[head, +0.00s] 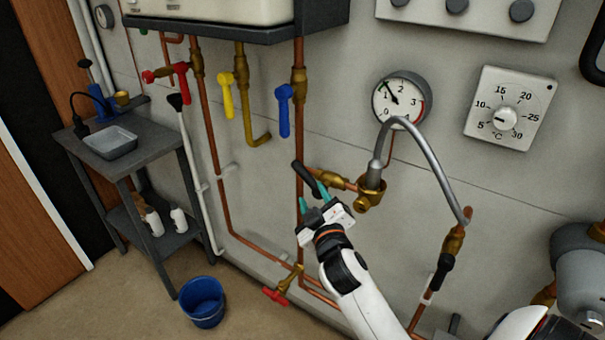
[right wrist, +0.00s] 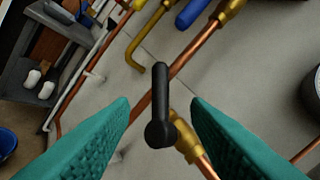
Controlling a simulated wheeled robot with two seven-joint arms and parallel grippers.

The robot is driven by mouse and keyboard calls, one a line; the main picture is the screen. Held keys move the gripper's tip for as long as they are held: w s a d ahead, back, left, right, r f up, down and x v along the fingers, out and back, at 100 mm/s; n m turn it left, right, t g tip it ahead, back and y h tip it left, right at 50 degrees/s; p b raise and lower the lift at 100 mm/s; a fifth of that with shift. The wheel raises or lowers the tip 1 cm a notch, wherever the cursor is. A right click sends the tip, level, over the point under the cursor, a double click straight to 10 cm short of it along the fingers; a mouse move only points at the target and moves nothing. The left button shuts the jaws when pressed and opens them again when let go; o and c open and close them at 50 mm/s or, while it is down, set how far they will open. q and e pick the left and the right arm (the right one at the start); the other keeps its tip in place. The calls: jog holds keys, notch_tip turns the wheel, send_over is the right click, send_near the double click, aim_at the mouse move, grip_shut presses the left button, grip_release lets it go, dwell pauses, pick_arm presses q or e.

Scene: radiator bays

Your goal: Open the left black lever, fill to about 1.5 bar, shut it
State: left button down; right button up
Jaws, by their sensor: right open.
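The left black lever (head: 310,178) sits on a brass valve (head: 333,180) in a short copper branch, slanted to that pipe. My right gripper (head: 314,203) is open at the lever, its teal fingers on either side. In the right wrist view the lever (right wrist: 160,105) stands between the open fingers (right wrist: 160,125), with a gap on both sides. A grey hose (head: 425,150) arches from the brass fitting to a lower right pipe with a second black lever (head: 442,272). The pressure gauge (head: 401,99) has its needle pointing up-left, near the 1; the exact value is too small to read. My left gripper is out of view.
Yellow (head: 227,94), blue (head: 284,110) and red (head: 181,82) levers hang above and left. A thermostat dial (head: 511,108) is right of the gauge. A red tap (head: 275,296) is low on the pipes. A blue bucket (head: 202,302) and grey side table (head: 155,128) stand left.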

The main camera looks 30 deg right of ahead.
aim_at(306, 178)
jog(key=x, duration=0.5)
jog(key=shift+w+d+r+p, duration=0.1)
jog(key=shift+w+d+p, duration=0.05)
jog(key=shift+w+p, duration=0.2)
jog(key=x, duration=0.4)
jog(key=shift+s, duration=0.1)
jog(key=shift+w, duration=0.2)
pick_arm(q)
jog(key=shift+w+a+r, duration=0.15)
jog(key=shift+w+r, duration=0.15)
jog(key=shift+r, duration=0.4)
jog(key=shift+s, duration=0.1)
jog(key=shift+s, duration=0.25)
pick_arm(e)
grip_shut()
